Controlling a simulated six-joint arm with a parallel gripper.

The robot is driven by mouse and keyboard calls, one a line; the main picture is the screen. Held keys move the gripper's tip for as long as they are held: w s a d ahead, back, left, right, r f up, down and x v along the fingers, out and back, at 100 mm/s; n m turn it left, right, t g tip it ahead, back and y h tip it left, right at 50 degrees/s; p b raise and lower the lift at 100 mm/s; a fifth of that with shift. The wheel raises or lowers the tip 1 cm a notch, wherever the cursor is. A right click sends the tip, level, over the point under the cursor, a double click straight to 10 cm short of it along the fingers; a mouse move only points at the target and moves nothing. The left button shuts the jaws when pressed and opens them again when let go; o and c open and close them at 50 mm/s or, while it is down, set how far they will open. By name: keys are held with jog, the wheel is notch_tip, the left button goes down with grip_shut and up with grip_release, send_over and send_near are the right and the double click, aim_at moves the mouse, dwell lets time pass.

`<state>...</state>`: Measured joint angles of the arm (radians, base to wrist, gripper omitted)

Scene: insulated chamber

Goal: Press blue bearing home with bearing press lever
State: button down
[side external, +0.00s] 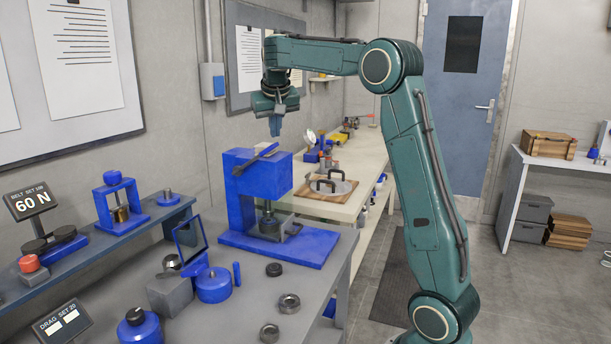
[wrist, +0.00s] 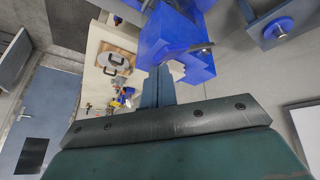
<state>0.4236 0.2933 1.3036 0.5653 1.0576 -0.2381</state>
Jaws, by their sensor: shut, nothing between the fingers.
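The blue bearing press (side external: 262,185) stands on the grey bench, and its blue body also shows in the wrist view (wrist: 168,35). A dark ram and grey fixture (side external: 269,224) sit under the head. I cannot make out a blue bearing there.
Several loose rings, including one dark ring (side external: 274,269), lie on the front bench. A blue pot (side external: 213,285) and a tilted framed panel (side external: 190,238) stand left of the press. A wooden board with a round handled lid (side external: 326,187) lies on the pale bench behind.

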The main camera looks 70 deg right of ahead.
jog(key=shift+w+r, duration=0.2)
jog(key=shift+r, duration=1.1)
jog(key=shift+w+r, duration=0.15)
jog(key=shift+r, duration=1.3)
jog(key=shift+a, duration=0.1)
jog(key=s+a+f+n+t+y, duration=0.15)
jog(key=s+a+n, duration=0.35)
jog(key=s+a, duration=0.8)
jog(key=s+a+f+n+t+y, duration=0.1)
jog(key=s+a+f+n+y, duration=0.2)
jog(key=s+a+f, duration=1)
jog(key=a+f, duration=0.1)
jog(key=a, duration=0.1)
jog(key=shift+s+a+f+n, duration=0.15)
jog(key=shift+s+a+n, duration=0.15)
jog(key=shift+a, duration=0.1)
